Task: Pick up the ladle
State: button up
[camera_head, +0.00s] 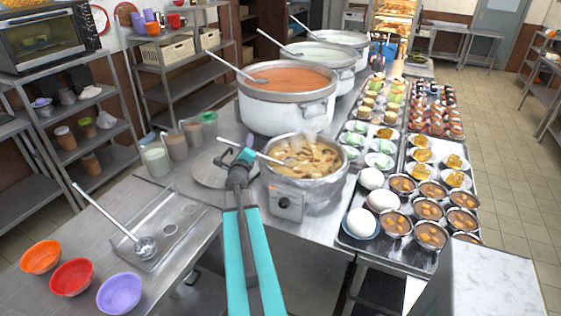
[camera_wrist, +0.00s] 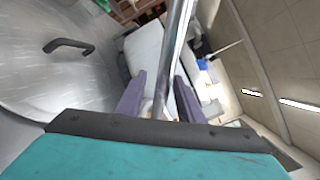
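A metal ladle (camera_head: 259,154) rests in the small pot of brown stew (camera_head: 312,184), its handle sloping up to the left over the rim. My gripper (camera_head: 242,158) is at that handle, left of the pot. In the wrist view a metal rod (camera_wrist: 172,58), apparently this handle, runs between the two purple fingers of my gripper (camera_wrist: 160,98). The fingers stand apart, with a gap showing beside the rod. The ladle's bowl is mostly sunk in the stew. Another ladle (camera_head: 113,217) lies on a metal tray (camera_head: 165,250) at the left.
A round lid (camera_head: 208,170) lies left of the pot; it also shows in the wrist view (camera_wrist: 40,75). A large pot of orange soup (camera_head: 285,112) stands behind. Orange, red and purple bowls (camera_head: 119,293) stand front left.

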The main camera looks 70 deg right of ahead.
jog(key=shift+c, duration=0.4)
grip_shut()
dwell(1.1)
